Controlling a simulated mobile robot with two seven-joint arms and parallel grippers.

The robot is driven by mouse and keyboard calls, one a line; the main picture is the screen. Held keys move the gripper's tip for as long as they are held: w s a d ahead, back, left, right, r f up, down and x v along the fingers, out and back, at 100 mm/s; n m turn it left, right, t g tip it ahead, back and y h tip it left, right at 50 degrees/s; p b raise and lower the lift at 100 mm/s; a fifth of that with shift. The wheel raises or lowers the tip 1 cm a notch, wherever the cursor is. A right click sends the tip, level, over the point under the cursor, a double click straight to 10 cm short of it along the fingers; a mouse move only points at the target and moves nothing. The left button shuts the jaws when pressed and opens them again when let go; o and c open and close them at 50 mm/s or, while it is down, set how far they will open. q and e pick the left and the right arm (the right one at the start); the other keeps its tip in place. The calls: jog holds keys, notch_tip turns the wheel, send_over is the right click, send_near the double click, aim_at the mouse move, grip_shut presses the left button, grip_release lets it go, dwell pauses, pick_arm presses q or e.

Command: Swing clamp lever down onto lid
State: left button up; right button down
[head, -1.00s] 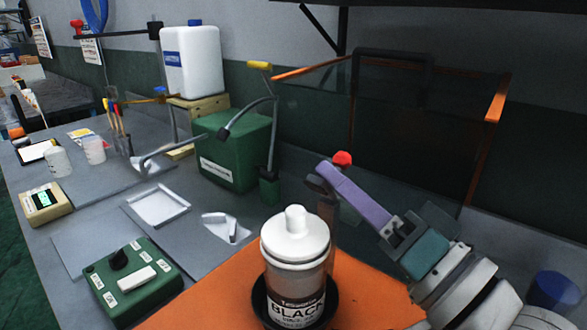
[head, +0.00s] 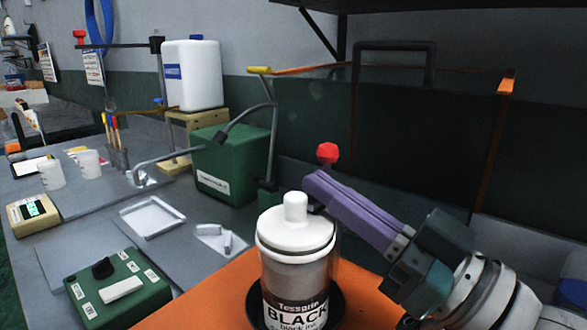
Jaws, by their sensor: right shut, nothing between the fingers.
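The clamp lever's red ball knob (head: 327,152) stands on a short visible dark stem just behind and right of the tank. The rest of the lever is hidden behind my right gripper and the tank. The tank (head: 294,285) is a clear cylinder labelled "BLACK", with a white lid (head: 295,228) that has a raised central cap. The knob is higher than the lid and not on it. My right gripper (head: 314,187), with purple fingers, is shut and empty. Its tips are beside the lid's cap and below the knob; I cannot tell whether they touch the lever. My left gripper is not in view.
The tank stands in a black ring on an orange board (head: 222,298). A green control box (head: 118,288) is at front left. White trays (head: 152,217), a green container (head: 232,165) and a white jug (head: 192,75) stand behind. A dark framed panel (head: 420,130) is at back right.

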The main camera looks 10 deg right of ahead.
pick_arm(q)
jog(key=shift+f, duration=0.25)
pick_arm(e)
jog(key=shift+f+n+y, duration=0.1)
jog(key=shift+n+y, duration=0.2)
jog(key=shift+n, duration=0.3)
